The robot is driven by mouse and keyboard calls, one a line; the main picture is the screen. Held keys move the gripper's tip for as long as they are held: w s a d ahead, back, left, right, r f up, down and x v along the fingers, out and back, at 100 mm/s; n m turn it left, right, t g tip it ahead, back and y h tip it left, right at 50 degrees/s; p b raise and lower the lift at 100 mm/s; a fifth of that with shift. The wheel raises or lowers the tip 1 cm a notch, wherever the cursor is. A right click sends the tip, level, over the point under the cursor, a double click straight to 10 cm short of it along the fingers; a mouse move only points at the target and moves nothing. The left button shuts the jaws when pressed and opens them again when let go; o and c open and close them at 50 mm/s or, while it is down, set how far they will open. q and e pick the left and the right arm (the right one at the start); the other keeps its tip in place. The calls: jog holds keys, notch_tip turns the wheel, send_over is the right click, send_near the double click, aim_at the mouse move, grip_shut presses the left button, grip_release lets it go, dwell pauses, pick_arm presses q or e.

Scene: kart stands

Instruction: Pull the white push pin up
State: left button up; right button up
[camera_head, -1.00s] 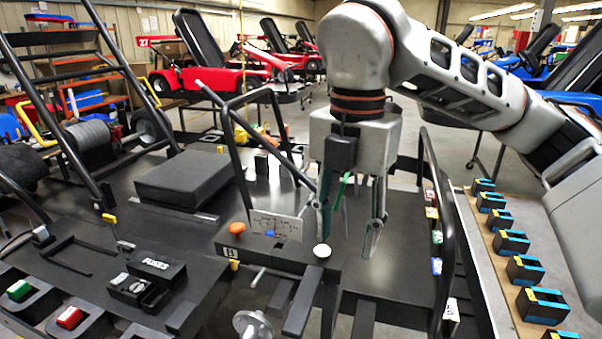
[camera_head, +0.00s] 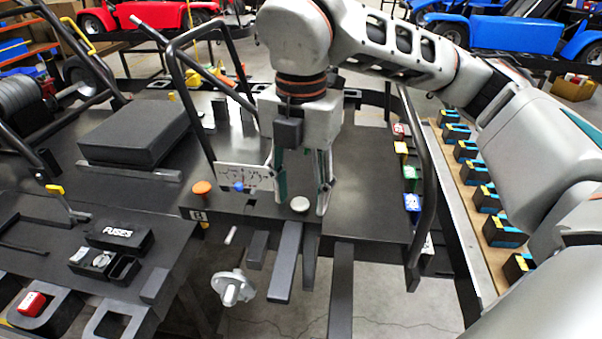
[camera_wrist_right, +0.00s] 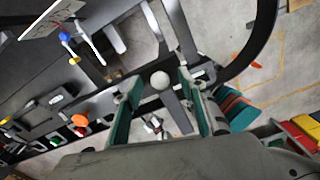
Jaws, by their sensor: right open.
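The white push pin (camera_head: 299,204) has a round cap and sits on the front edge of the black kart panel, right of the orange knob (camera_head: 202,187). My right gripper (camera_head: 302,192) is open, pointing down, with its fingers just above and behind the pin in the head view. In the right wrist view the white pin (camera_wrist_right: 160,80) shows between the two teal-padded fingers (camera_wrist_right: 160,108), and neither finger clearly touches it. My left gripper is not in view.
A gauge card (camera_head: 245,177) with a blue knob (camera_head: 238,187) stands left of the pin. Black frame bars rise on both sides. Pedals (camera_head: 285,262) hang in front. Coloured blocks (camera_head: 411,203) line the panel's right edge. A fuse box (camera_head: 120,237) is at left.

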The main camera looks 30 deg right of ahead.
aim_at(301, 200)
jog(key=shift+f, duration=0.25)
jog(key=c, duration=1.2)
jog(key=shift+o, duration=0.2)
jog(key=shift+r, duration=0.55)
jog(key=o, duration=1.1)
jog(key=shift+o, duration=0.2)
jog(key=shift+r, duration=0.1)
notch_tip(301, 200, up, 12)
